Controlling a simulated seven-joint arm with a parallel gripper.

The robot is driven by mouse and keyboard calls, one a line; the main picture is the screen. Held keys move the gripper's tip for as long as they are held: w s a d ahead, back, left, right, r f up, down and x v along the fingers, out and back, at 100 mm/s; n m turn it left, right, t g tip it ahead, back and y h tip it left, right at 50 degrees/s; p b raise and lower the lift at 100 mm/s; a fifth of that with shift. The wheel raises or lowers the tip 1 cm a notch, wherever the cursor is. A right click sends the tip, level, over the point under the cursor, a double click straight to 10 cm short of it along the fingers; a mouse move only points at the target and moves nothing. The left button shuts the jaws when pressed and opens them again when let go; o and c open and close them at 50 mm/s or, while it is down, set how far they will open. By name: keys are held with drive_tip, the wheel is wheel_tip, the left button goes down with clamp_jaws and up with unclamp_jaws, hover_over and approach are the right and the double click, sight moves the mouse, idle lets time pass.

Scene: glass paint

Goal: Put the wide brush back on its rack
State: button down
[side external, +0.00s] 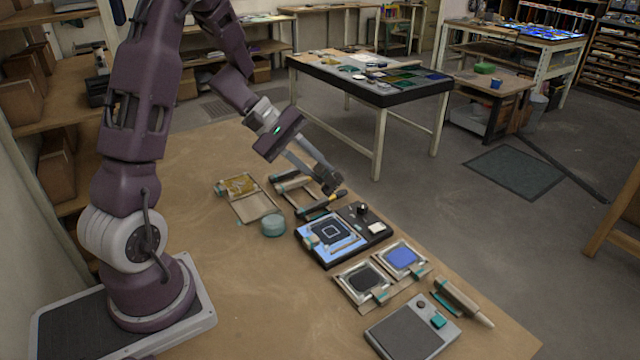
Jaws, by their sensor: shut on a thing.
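My gripper (327,180) is tilted down to the right, over the far edge of the wooden bench. It is shut on what looks like the wide brush (337,195), a slim tool with a yellow-orange part and a dark end. The fingertips partly hide it, and its bristles are hard to make out. A wooden rack (277,178) with rails lies just left of and below the gripper. The brush is at the rack's right end; I cannot tell whether it touches the rack.
A blue-framed light panel (318,258) and a black tray (376,222) lie nearer. Two framed pads (402,256), a grey panel (412,330) and a roller-like tool (463,301) are right. Bare bench lies toward my base.

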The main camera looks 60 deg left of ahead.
drive_tip(key=w+a+m+g+y, duration=0.1)
drive_tip(key=w+a+m+y, duration=0.15)
drive_tip(key=a+m, duration=0.65)
drive_tip(key=w+a+m+g+y, duration=0.2)
drive_tip(key=w+a+m, duration=0.3)
drive_tip(key=a, duration=0.6)
drive_tip(key=shift+s+f+m+t+y, duration=0.15)
drive_tip(key=shift+f+m+t+y, duration=0.35)
drive_tip(key=shift+f, duration=2.75)
drive_tip(key=shift+s+f+m+t+y, duration=0.2)
drive_tip(key=shift+f+t, duration=0.45)
drive_tip(key=shift+f, duration=2.65)
drive_tip(key=shift+s+f+m+t+y, duration=0.1)
drive_tip(key=shift+f+m+t+y, duration=0.3)
drive_tip(key=shift+f, duration=2.85)
drive_tip(key=shift+f, duration=0.3)
drive_tip(key=shift+f, duration=0.3)
drive_tip(key=c, duration=1.2)
unclamp_jaws()
